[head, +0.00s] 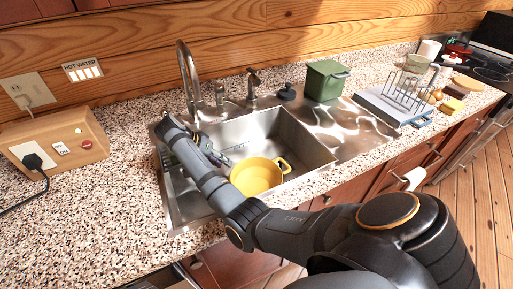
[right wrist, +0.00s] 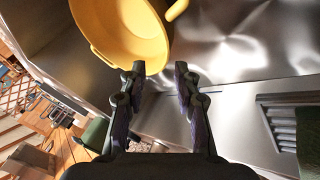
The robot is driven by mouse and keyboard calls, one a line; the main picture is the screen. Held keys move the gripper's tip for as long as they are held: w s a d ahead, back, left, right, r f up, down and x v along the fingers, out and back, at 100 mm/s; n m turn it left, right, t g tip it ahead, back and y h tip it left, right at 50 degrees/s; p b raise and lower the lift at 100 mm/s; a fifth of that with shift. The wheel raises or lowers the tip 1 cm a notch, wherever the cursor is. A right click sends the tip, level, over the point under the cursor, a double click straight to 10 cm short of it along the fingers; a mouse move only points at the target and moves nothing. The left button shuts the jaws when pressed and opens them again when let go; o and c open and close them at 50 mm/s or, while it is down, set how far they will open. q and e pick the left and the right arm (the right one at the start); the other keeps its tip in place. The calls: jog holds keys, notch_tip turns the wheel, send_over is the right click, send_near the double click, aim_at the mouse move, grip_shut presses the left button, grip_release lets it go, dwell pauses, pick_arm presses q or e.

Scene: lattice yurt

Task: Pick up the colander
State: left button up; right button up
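The yellow colander (head: 257,176) sits in the steel sink basin, toward its front, with a small loop handle at its right rim. In the right wrist view the colander (right wrist: 122,28) is just beyond my fingertips, at the upper left, with a loop handle on its rim. My right gripper (head: 216,157) reaches into the sink to the left of and behind the colander, partly hidden by its own arm. In the right wrist view the right gripper (right wrist: 160,73) is open, with nothing between its fingers. My left gripper is not in view.
The sink (head: 310,146) has walls around the colander and a tall faucet (head: 188,80) behind. A green lidded bin (head: 325,80) and a wire dish rack (head: 404,92) stand to the right. A wooden outlet box (head: 60,146) is at left. Speckled counter in front is clear.

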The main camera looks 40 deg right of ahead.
aim_at(236, 171)
jog(key=b+x, duration=0.1)
jog(key=x, duration=0.2)
jog(key=shift+f, duration=0.1)
jog(key=shift+p+x, duration=0.65)
jog(key=shift+x, duration=2.95)
jog(key=shift+w+a, duration=0.1)
grip_shut()
